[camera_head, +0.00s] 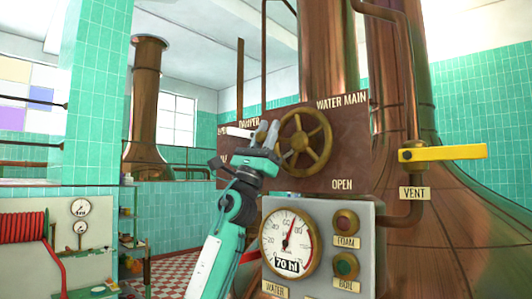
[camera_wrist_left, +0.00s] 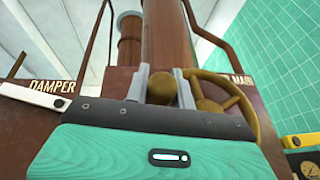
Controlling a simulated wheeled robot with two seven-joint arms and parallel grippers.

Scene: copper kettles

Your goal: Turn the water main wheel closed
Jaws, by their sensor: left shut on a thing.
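The water main wheel (camera_head: 328,143) is a brass handwheel with spokes, mounted on a dark red-brown panel (camera_head: 355,150) under the label WATER MAIN. OPEN is written below it at the right. My left gripper (camera_head: 267,134) is at the wheel's left side, its fingers pointing up. In the left wrist view, the fingers (camera_wrist_left: 163,86) are shut on a rounded brown part at the left of the wheel (camera_wrist_left: 245,102). The fingers hide some of that part. My right gripper is not in view.
A damper control with a white handle (camera_head: 240,132) is left of the wheel. A yellow vent lever (camera_head: 443,153) sticks out at the right. Below is a grey box with a water gauge (camera_head: 289,245) and FOAM and BOIL buttons. A large copper kettle (camera_head: 470,220) stands behind.

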